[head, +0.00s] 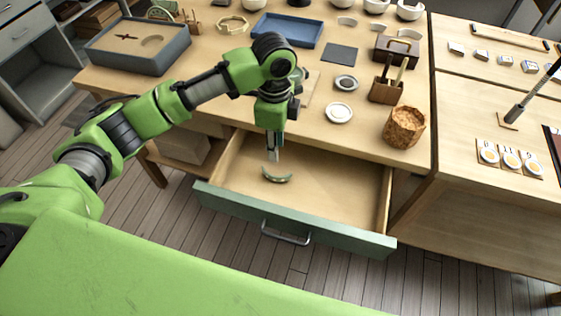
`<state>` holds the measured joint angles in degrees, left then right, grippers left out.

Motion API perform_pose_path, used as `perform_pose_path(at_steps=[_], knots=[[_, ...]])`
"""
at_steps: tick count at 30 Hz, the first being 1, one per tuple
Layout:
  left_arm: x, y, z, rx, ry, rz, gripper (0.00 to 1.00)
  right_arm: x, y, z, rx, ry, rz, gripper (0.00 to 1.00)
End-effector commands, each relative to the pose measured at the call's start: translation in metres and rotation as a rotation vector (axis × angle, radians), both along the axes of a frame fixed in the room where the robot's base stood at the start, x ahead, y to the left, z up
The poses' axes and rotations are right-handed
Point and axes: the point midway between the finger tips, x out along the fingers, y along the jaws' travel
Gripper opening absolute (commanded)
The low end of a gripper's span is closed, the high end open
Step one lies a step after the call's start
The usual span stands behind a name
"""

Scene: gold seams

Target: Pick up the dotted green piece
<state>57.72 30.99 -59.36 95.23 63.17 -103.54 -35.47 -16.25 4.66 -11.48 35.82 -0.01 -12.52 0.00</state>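The dotted green piece (276,178) is a small curved green shard lying on the floor of the open drawer (335,195), towards its left side. Its dots are too small to make out. My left gripper (272,158) points straight down just above the piece, inside the drawer's opening. A small gap seems to show between the fingertips and the piece. The fingers look close together from this side, and I cannot tell how far apart they are. My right gripper is not in view.
The drawer's green front (295,222) and wooden sides surround the piece. The tabletop above holds a cork pot (404,127), a wooden tool holder (386,91), small round dishes (339,112), a blue tray (288,30) and a grey box (138,48). The drawer's right half is empty.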

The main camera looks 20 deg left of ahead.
Motion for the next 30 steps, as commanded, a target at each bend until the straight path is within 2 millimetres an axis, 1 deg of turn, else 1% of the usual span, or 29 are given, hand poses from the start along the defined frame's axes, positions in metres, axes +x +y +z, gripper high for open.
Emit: perform_pose_path(at_steps=[3,5,9,12,14,17,20,24,27,30], knots=[[-0.001,0.001,-0.012,0.002,0.006,0.0,0.27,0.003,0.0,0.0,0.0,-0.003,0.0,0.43],[-0.002,0.001,-0.023,0.002,0.007,0.0,0.27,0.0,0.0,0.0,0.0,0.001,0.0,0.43],[-0.001,0.001,-0.051,0.002,0.006,0.001,0.27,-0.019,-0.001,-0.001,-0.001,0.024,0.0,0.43],[-0.001,0.001,-0.068,0.002,0.005,0.001,0.27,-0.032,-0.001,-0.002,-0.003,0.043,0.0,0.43],[-0.001,0.001,-0.076,0.001,0.004,0.0,0.27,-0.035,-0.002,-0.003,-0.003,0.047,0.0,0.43],[-0.001,0.001,-0.084,0.001,0.002,-0.001,0.27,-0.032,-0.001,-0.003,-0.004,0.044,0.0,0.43],[-0.001,0.001,-0.089,0.001,0.002,0.0,0.27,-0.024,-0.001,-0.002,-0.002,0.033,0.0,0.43],[0.0,0.004,-0.108,0.003,0.005,0.001,0.27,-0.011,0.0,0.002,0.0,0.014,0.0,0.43],[0.0,0.005,-0.124,0.001,0.004,0.0,0.27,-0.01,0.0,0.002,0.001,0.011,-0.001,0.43],[0.0,0.005,-0.134,0.002,0.002,0.0,0.27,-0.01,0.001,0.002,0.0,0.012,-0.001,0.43]])
